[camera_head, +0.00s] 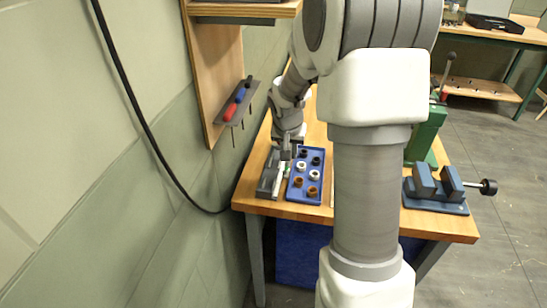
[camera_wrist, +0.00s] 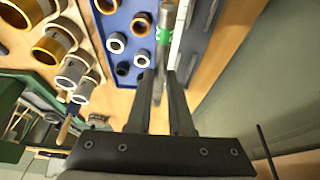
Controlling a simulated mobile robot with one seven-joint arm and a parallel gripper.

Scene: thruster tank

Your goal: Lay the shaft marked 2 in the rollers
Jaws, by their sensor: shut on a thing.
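My gripper (camera_wrist: 160,76) is shut on a slim grey metal shaft (camera_wrist: 167,17) with a green band. The shaft runs between the fingers, and its far end leaves the top of the wrist view. I cannot read a number on it. In the head view my gripper (camera_head: 287,151) is over the left part of the bench, between a grey fixture (camera_head: 267,182) and a blue tray. The grey fixture also shows right of the shaft in the wrist view (camera_wrist: 199,35). I cannot make out its rollers, nor tell whether the shaft touches it.
The blue tray (camera_head: 296,198) holds several dark, white and brown rings, close beside my gripper. A blue vise (camera_head: 436,197) and a green press (camera_head: 426,137) stand at the bench's right. A wall tool rack (camera_head: 240,100) is at the left. My arm hides the bench's middle.

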